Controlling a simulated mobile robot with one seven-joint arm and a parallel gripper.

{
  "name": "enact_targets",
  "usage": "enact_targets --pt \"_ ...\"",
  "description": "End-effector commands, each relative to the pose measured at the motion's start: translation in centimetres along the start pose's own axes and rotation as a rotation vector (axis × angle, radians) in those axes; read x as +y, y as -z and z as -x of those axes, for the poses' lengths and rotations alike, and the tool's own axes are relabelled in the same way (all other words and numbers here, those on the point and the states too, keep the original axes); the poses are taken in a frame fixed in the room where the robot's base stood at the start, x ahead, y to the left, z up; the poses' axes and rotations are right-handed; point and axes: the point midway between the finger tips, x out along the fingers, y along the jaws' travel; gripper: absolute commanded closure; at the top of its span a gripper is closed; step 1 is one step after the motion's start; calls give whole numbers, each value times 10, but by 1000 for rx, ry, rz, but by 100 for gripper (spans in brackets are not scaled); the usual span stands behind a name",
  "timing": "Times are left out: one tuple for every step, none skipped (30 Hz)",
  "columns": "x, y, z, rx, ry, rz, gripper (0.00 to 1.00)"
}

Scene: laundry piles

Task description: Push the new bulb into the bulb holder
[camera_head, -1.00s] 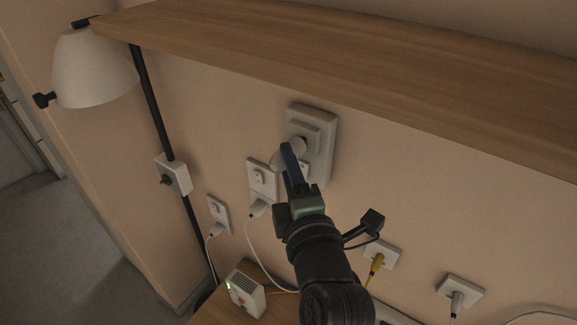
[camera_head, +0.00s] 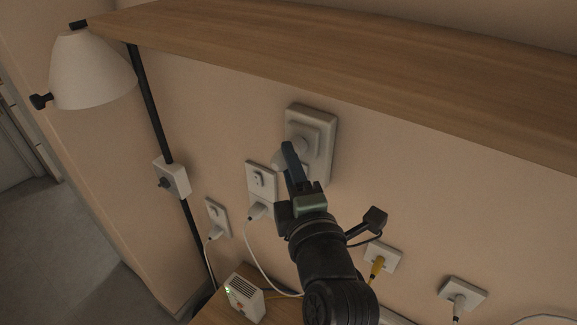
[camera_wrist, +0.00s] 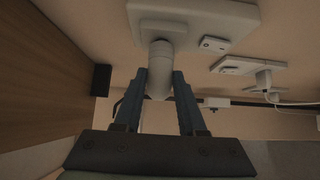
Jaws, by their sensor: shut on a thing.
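The bulb (camera_wrist: 160,72) is a pale white cylinder between my gripper's fingers in the wrist view. Its far end meets or nearly meets the round socket of the bulb holder (camera_wrist: 205,17); I cannot tell how deep it sits. In the head view the holder (camera_head: 325,118) is a pale rectangular plate on the wall with a raised square block.
A wooden shelf (camera_head: 350,50) juts out above the holder. A wall lamp (camera_head: 90,70) hangs at the left. Wall sockets with plugs and cords (camera_head: 262,178) are close below left, and a yellow plug (camera_head: 377,268) is at lower right. A white box (camera_head: 244,296) stands below.

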Motion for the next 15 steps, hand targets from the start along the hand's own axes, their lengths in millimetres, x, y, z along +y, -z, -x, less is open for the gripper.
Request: enact_targets --pt "0 -1 -1 -1 -1 0 100" --pt "0 -1 -1 -1 -1 0 100" --pt "0 -2 -1 -1 -2 0 100" --pt "0 -2 -2 -1 -2 0 100" --pt "0 -2 -2 -1 -2 0 100" --pt "0 -3 -2 -1 -2 0 100" --pt "0 -3 -3 -1 -2 0 100" --pt "0 -4 -3 -1 -2 0 100" --pt "0 -4 -3 -1 -2 0 100" --pt "0 -4 -4 -1 -2 0 100" --pt "0 -5 -4 -1 -1 0 100" --pt "0 -5 -4 -1 -1 0 100" --pt "0 -5 -4 -1 -1 0 58" --pt "0 -5 -4 0 0 0 53" --pt "0 -5 -4 0 0 0 46"
